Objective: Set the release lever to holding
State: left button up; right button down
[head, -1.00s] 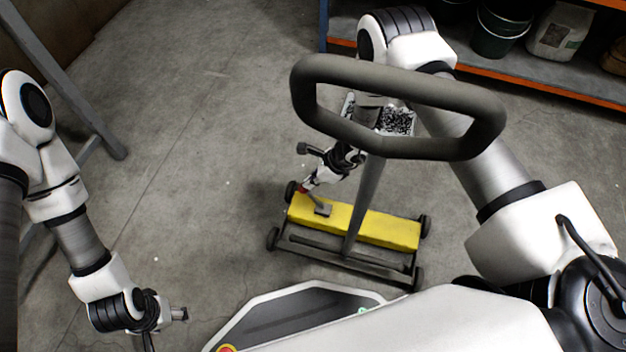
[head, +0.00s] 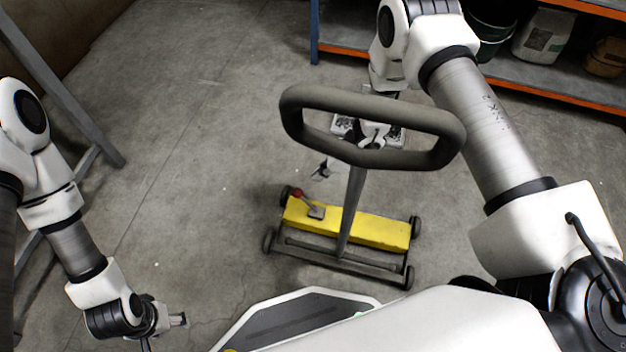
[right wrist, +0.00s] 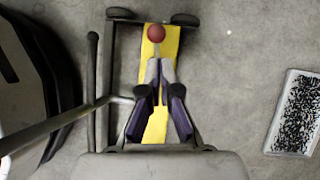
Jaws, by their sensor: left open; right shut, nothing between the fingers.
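The release lever (head: 308,203) has a red knob and rises from a grey plate on the left end of the yellow magnet sweeper (head: 365,228). It leans up and to the left in the head view. In the right wrist view its red knob (right wrist: 156,33) shows just past my fingertips. My right gripper (head: 322,172) is shut and empty, behind the sweeper and apart from the knob; its fingers (right wrist: 160,68) also show in the wrist view. My left gripper (head: 180,320) is open and empty at the lower left, far from the sweeper.
The sweeper's large grey loop handle (head: 375,160) stands up in front of my right wrist and partly hides it. A tray of dark bits (right wrist: 297,112) lies on the floor. An orange-edged shelf (head: 540,85) stands at the back right. The floor left of the sweeper is clear.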

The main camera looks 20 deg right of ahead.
jog(key=r, duration=0.2)
jog(key=d+r+p, duration=0.1)
jog(key=r, duration=0.2)
jog(key=shift+d, duration=0.1)
dwell(0.3)
